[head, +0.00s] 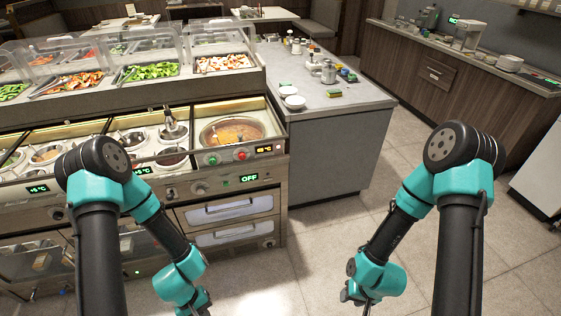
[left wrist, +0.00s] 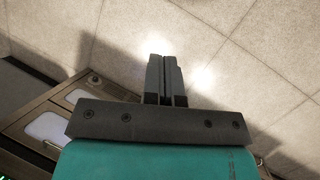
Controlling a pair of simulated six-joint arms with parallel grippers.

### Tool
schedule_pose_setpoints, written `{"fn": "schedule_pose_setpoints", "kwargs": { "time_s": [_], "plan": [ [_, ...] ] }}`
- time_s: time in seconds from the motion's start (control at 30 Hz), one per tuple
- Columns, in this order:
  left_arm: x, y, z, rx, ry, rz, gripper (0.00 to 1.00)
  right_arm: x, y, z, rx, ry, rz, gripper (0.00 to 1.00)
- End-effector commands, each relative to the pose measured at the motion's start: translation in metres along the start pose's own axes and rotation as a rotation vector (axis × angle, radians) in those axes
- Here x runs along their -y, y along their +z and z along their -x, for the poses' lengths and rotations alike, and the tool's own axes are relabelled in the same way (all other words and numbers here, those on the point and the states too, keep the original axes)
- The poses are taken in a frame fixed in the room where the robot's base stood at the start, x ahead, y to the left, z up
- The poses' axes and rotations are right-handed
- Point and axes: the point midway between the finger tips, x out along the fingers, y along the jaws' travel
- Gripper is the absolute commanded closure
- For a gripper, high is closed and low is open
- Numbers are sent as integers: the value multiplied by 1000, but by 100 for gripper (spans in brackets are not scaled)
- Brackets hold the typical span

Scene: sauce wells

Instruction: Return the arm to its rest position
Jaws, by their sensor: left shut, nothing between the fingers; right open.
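My left arm hangs folded down at the left of the head view. In the left wrist view its gripper (left wrist: 166,78) is shut, its two fingers side by side with nothing between them, over the pale tiled floor (left wrist: 240,50). My right arm is folded down at the right of the head view. Its gripper (head: 366,302) is at the bottom edge over the floor, mostly cut off or hidden; it is open, and I see nothing held. Both grippers are in front of the counter and touch nothing that I can see.
The sauce-well counter (head: 150,192) stands at the left, with a ladle (head: 172,128) in a well and a round pan of orange sauce (head: 232,131). A grey side counter (head: 340,98) carries white plates (head: 294,101) and jars. The floor between my arms is clear.

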Motion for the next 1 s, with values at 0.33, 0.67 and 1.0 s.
{"fn": "schedule_pose_setpoints", "kwargs": {
  "time_s": [0.33,0.67,1.0],
  "plan": [
    [-38,-17,28,-251,35,-405,100,0,0,0,0,0,0,57],
    [-41,-18,29,-263,41,-423,100,0,0,0,0,0,0,57],
    [-41,-18,29,-262,41,-422,100,0,0,0,0,0,0,57]
  ]
}}
